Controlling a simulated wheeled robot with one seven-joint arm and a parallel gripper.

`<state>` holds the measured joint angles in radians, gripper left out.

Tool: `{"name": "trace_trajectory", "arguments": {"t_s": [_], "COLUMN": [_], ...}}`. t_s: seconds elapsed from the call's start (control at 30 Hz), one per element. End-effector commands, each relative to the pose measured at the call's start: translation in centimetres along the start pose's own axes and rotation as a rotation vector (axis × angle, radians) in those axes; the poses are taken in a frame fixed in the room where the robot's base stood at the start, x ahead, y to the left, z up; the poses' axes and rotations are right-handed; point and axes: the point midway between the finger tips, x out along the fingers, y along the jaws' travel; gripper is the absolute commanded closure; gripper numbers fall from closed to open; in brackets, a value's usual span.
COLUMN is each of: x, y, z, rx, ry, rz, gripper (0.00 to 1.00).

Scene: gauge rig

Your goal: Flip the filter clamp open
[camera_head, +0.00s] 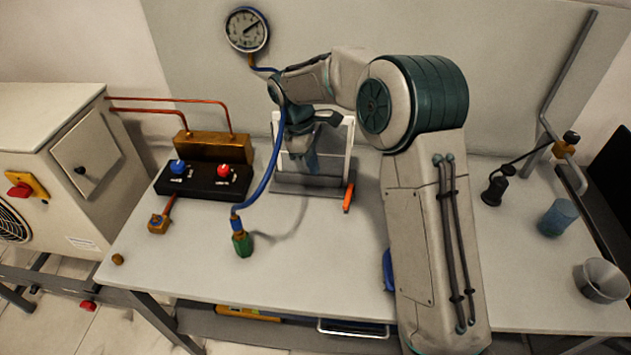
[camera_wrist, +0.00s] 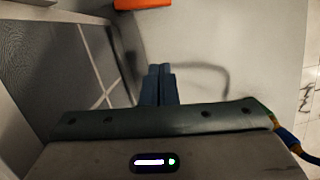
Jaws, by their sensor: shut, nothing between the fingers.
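An orange lever (camera_head: 348,197), which looks like the filter clamp's handle, sits at the right front corner of a white frame (camera_head: 347,140) on a grey base. It points down toward the tabletop. The orange piece also shows at the top edge of the wrist view (camera_wrist: 142,3), partly cut off. My gripper (camera_head: 312,168) hangs inside the white frame, left of the lever and apart from it. In the wrist view its blue fingers (camera_wrist: 160,70) are together with nothing between them. My arm hides part of the frame and whatever is behind it.
A blue hose runs from the gauge (camera_head: 247,30) down past my gripper to a green-ended fitting (camera_head: 242,243). A black valve box (camera_head: 205,180) stands left. A blue cup (camera_head: 557,217) and grey funnel (camera_head: 602,281) stand right.

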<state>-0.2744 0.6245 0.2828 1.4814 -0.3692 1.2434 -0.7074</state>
Motion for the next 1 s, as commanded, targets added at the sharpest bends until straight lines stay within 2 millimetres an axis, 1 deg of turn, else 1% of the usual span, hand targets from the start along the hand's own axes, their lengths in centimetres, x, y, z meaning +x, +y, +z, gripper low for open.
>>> {"name": "trace_trajectory", "arguments": {"t_s": [0.17,0.4,0.47,0.6,0.7,0.83,1.0], "x": [2.9,8.0,9.2,9.6,9.9,10.1,10.2], "y": [-0.1,-0.2,-0.2,-0.1,-0.1,-0.1,-0.1], "z": [0.1,0.0,0.0,2.2,3.2,3.7,3.8], "rx": [-0.001,-0.002,-0.001,0.002,0.001,0.000,-0.001], "ry": [-0.003,-0.003,-0.003,0.000,0.000,0.001,0.000], "rz": [-0.004,-0.004,-0.004,-0.001,-0.001,0.000,0.000], "gripper": [1.00,1.00,1.00,1.00,1.00,1.00,1.00]}}
